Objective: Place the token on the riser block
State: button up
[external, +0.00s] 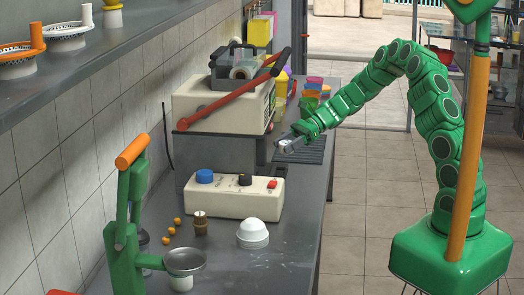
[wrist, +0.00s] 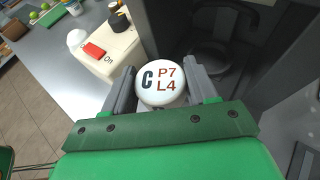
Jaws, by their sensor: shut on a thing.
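A round white token (wrist: 160,82), marked "C", "P7" and "L4", sits between the two grey fingers of my gripper (wrist: 160,88) in the wrist view. My gripper is shut on it, with its face toward the wrist camera. A dark grey block (external: 215,153) stands under the cream machine. I cannot tell whether it is the riser block.
A cream control box (external: 232,206) with blue and black knobs and a red switch (wrist: 94,50) stands close by. The cream machine (external: 215,106) has a red lever. A white dome, orange balls, a brown cup and a green press occupy the front counter.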

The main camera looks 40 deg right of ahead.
jog(key=s+a+f+n+g+h, duration=0.1)
jog(key=s+a+n+g, duration=0.35)
jog(key=s+a, duration=0.9)
jog(key=s+a+f+n+g+h, duration=0.2)
jog(key=s+a+n+g, duration=0.25)
jog(key=s+a, duration=0.9)
jog(key=s+a+r+n+g+h, duration=0.1)
jog(key=s+a+r+n+g, duration=0.1)
jog(key=s+a+r, duration=0.6)
jog(key=s+a+r+n+g+h, duration=0.15)
jog(key=s+a+r, duration=0.3)
jog(key=a, duration=0.75)
jog(key=shift+m+h, duration=0.25)
jog(key=w+a+f, duration=0.2)
jog(key=a, duration=0.1)
jog(key=w+a+f, duration=0.2)
jog(key=a+f, duration=0.1)
jog(key=a, duration=0.1)
jog(key=w+a+f, duration=0.2)
jog(key=a+f, duration=0.1)
jog(key=a, duration=0.1)
jog(key=shift+w+a, duration=0.1)
jog(key=shift+w, duration=0.15)
jog(key=shift+w+a+f, duration=0.2)
jog(key=shift+a+f, duration=0.2)
jog(key=shift+f, duration=0.15)
jog(key=shift+a+f, duration=0.1)
